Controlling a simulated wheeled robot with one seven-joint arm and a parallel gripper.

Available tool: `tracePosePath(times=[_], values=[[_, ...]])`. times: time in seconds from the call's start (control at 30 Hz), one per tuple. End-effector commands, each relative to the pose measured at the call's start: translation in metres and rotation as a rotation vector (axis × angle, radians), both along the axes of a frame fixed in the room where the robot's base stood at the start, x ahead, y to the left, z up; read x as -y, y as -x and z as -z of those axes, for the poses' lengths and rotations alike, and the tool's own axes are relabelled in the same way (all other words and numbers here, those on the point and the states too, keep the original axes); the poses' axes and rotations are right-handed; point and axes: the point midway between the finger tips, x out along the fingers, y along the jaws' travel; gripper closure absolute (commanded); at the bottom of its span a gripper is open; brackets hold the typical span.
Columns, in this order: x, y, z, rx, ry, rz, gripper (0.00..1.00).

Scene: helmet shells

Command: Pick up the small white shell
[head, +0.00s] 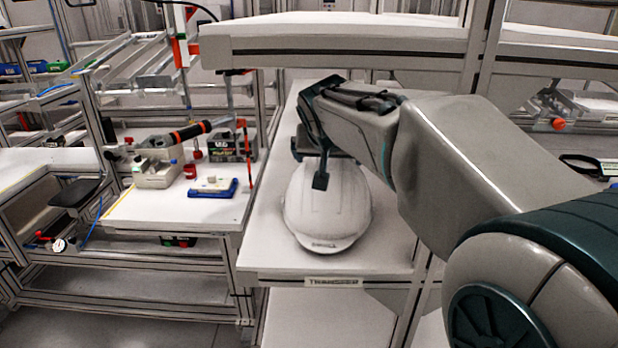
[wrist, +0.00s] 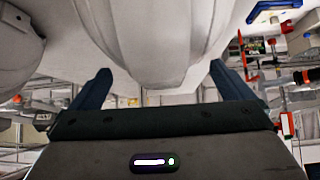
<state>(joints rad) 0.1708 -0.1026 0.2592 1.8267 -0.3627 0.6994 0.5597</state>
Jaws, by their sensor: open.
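The small white shell (head: 325,222) sits on the white shelf (head: 385,262), with "SMALL" marked on its front edge. My gripper (head: 312,167) is over the shell's upper rear part in the head view, with one dark finger hanging in front of the dome. In the wrist view, the shell (wrist: 158,45) lies between the two spread dark fingers of my gripper (wrist: 160,75). The gripper is open and does not visibly squeeze the shell. I cannot tell whether a finger touches it. My gripper and arm hide part of the shell's back.
An upper shelf board (head: 400,42) runs above my arm, and a metal post (head: 482,50) stands close by. A side bench (head: 190,212) holds a blue tray and tools.

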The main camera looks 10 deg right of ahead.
Motion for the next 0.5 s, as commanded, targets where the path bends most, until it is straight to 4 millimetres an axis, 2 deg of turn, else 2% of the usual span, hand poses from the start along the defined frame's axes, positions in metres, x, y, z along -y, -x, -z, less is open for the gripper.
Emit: tracePosePath(times=[0.1,0.2,0.5], values=[[0.004,-0.016,-0.001,0.000,0.000,0.000,0.00],[0.007,-0.022,0.005,-0.001,0.000,0.001,0.00],[0.007,-0.025,0.009,0.001,0.000,0.000,0.00]])
